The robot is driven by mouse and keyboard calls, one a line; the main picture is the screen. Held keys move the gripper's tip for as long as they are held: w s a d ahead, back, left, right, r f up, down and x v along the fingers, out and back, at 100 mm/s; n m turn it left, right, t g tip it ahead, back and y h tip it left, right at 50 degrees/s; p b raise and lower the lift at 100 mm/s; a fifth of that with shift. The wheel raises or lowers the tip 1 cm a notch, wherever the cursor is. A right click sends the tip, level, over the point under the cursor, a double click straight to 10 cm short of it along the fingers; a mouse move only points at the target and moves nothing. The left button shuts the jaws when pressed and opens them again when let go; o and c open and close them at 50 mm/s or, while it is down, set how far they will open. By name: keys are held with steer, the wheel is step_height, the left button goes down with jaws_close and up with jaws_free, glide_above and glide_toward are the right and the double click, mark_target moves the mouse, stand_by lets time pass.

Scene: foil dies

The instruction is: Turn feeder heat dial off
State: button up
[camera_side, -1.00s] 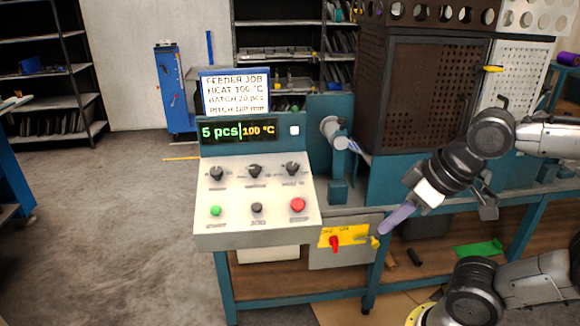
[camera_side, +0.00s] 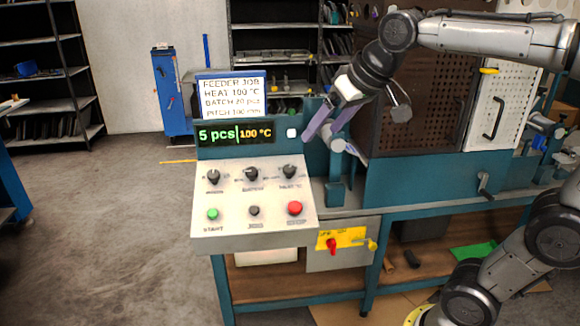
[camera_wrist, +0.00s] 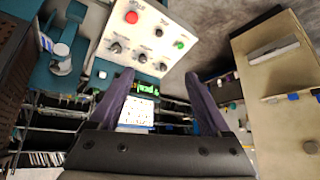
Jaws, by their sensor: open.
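The sloped control panel (camera_side: 225,225) carries a row of three black dials. The right-hand dial (camera_side: 289,172), whose small label seems to read HEAT °C, is at the left of the row in the wrist view (camera_wrist: 115,48); its setting is too small to read. The display (camera_side: 237,134) shows 5 pcs and 100 °C. My gripper (camera_side: 322,137) is open, its two purple fingers apart and empty, above and right of the panel near the display's right end. In the wrist view the fingertips (camera_wrist: 158,76) point toward the panel and touch nothing.
Below the dials are a green button (camera_side: 212,214), a black one (camera_side: 254,211) and a red one (camera_side: 295,208). A job sign (camera_side: 232,97) stands above the display. A grey cylindrical feeder part (camera_side: 336,143) is close beside my fingers. A red switch (camera_side: 332,246) sits lower right.

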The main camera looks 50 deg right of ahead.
steer(key=w+d+m, duration=0.1)
steer(key=w+d, duration=0.3)
steer(key=w, duration=0.4)
steer(key=m+g+h, duration=0.1)
steer(key=m+g, duration=0.2)
glide_above(290, 168)
steer(key=s+a, duration=0.3)
steer(key=s, duration=0.2)
step_height(290, 168, down, 14)
steer(key=x, duration=1.3)
steer(key=shift+w+d, duration=0.15)
steer(key=shift+d, duration=0.1)
jaws_close()
